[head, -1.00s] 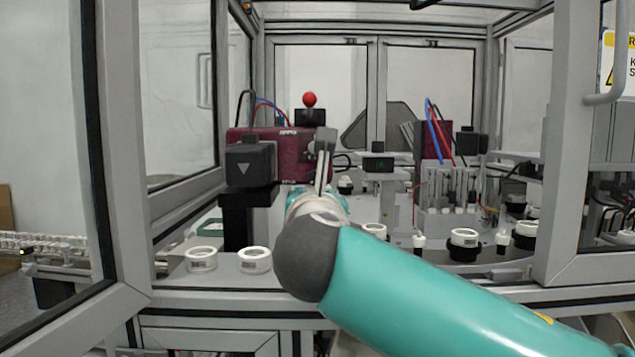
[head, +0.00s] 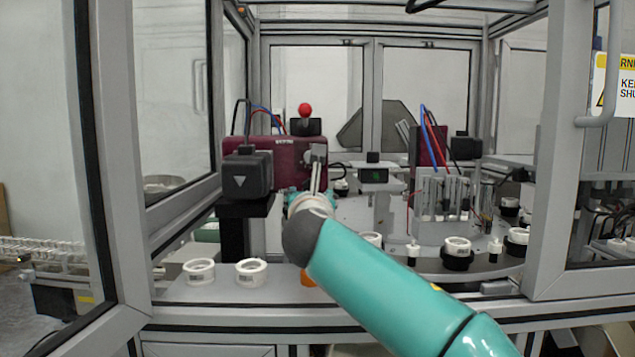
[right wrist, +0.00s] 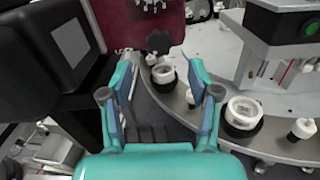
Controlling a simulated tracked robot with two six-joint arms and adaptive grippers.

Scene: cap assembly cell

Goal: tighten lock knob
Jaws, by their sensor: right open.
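A dark lobed knob (right wrist: 158,41), which looks like the lock knob, sits at the lower edge of the maroon unit in the right wrist view. The maroon unit (head: 290,152) stands at the cell's middle left in the head view. My right gripper (right wrist: 160,82) is open and empty, its two fingers apart, with the knob showing beyond the gap between them. In the head view my right gripper (head: 316,170) is in front of the maroon unit's right end and hides part of it. I cannot see the knob there. My left gripper is not in view.
A red ball (head: 305,110) tops a black block behind the maroon unit. A black box (head: 246,174) stands at its left. White rings (head: 199,271) sit on the front ledge. Several white caps stand on the round table (head: 440,268) at right. Door frames flank the opening.

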